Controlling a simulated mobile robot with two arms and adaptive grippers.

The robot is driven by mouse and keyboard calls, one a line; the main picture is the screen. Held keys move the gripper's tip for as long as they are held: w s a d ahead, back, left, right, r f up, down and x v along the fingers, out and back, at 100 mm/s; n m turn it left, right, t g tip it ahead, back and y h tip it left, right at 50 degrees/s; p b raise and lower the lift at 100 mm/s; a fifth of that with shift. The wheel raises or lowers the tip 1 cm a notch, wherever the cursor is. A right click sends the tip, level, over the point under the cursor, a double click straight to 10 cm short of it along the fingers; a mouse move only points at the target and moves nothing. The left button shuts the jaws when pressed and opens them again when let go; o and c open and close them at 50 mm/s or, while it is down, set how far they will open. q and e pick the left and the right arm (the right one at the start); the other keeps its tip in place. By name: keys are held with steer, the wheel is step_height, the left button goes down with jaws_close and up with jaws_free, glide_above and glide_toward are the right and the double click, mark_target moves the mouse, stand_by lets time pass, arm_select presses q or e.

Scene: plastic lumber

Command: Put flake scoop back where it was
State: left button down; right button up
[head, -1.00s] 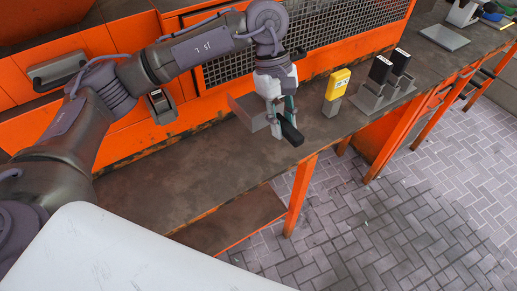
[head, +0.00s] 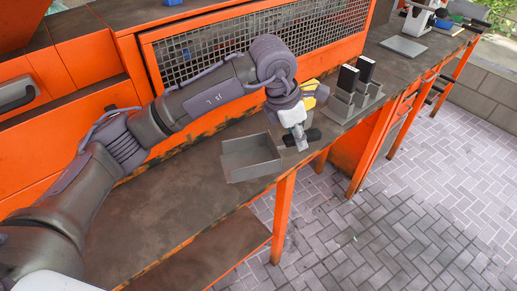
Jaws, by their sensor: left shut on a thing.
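The flake scoop (head: 252,158) is a grey open-topped box with a dark handle (head: 314,134) on its right. My left gripper (head: 299,138) is shut on the scoop at the handle end, and its fingers hide part of the handle. The scoop is roughly level, with its open top facing up. It is seen over the front part of the brown workbench (head: 190,170). I cannot tell whether its base touches the bench. My right gripper is not in view.
A yellow-topped item (head: 320,92) is partly hidden right behind my left gripper. A grey rack (head: 349,104) with black-topped pieces stands to its right. A flat grey plate (head: 403,46) lies farther right. An orange mesh panel (head: 230,45) backs the bench. Bench left of the scoop is clear.

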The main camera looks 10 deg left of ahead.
arm_select(q)
steer(key=w+a+f, duration=0.1)
steer(key=a, duration=0.1)
steer(key=w+a+f+p, duration=0.1)
steer(key=w+a+f, duration=0.3)
steer(key=shift+a+p, duration=0.25)
steer(key=shift+p, duration=0.05)
step_height(320, 180, down, 3)
steer(key=shift+r+p, duration=0.1)
steer(key=shift+p, duration=0.4)
steer(key=shift+f, duration=0.55)
steer(key=c, duration=1.4)
jaws_free()
steer(key=shift+f, duration=0.1)
steer(key=o, duration=0.5)
